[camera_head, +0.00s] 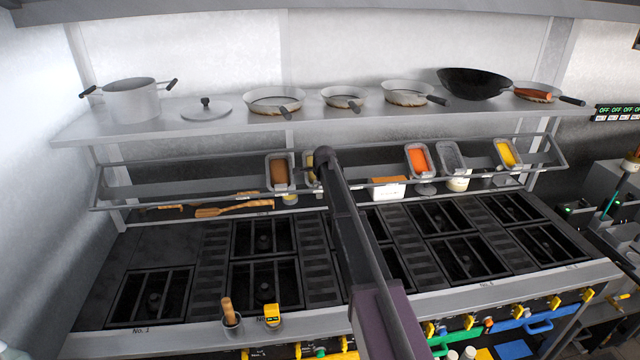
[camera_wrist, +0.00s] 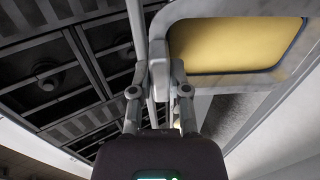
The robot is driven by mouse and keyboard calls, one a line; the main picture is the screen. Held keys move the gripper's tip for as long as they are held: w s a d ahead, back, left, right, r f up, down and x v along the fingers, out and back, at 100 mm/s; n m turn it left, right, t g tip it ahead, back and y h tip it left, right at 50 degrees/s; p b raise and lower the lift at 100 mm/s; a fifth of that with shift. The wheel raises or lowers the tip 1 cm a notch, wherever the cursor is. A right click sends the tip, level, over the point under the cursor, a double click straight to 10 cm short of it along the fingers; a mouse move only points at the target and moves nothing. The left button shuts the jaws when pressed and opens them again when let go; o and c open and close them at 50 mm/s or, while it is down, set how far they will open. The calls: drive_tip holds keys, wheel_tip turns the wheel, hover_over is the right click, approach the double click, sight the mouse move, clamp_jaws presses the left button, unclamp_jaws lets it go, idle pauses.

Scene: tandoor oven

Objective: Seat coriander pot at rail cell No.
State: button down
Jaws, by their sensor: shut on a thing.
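My gripper (camera_wrist: 159,85) is shut on the metal rim or wall of a pot with a dull yellow filling, taken here as the coriander pot (camera_wrist: 240,42). In the head view my gripper (camera_head: 322,160) is at the slanted rail (camera_head: 190,160), and my arm hides most of this pot (camera_head: 310,160). A pot with brown filling (camera_head: 279,172) sits in the rail just to its left. I cannot read a label on the held pot, nor tell whether it rests on the rail.
Pots with orange (camera_head: 418,160), grey (camera_head: 451,157) and yellow filling (camera_head: 508,154) sit farther right in the rail. The rail's left stretch is empty. A shelf (camera_head: 230,125) with pans is above. Wooden utensils (camera_head: 235,207) lie below the rail, behind the burners (camera_head: 264,238).

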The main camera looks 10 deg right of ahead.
drive_tip(key=c, duration=0.5)
unclamp_jaws()
drive_tip(key=shift+r, duration=0.1)
drive_tip(key=shift+p+v, duration=3.5)
drive_tip(key=shift+v, duration=0.45)
drive_tip(key=s+f+n+g+b, duration=0.2)
drive_tip(key=s+f+n+b, duration=0.4)
drive_tip(key=s, duration=0.9)
drive_tip(key=s+f+n+g+b, duration=0.2)
drive_tip(key=s+f+n+b, duration=0.4)
drive_tip(key=s, duration=1)
drive_tip(key=s+a+f+n+g+b, duration=0.1)
drive_tip(key=s+f+n+g+b, duration=0.1)
drive_tip(key=s+f+n+b, duration=0.4)
drive_tip(key=shift+s+f+b, duration=0.6)
drive_tip(key=shift+s+f, duration=0.4)
drive_tip(key=shift+s, duration=0.55)
drive_tip(key=shift+s+f+b, duration=0.55)
drive_tip(key=shift+s+f, duration=0.45)
drive_tip(key=shift+s, duration=0.6)
drive_tip(key=shift+s+f+b, duration=0.6)
drive_tip(key=shift+s+f, duration=0.45)
drive_tip(key=shift+s, duration=0.5)
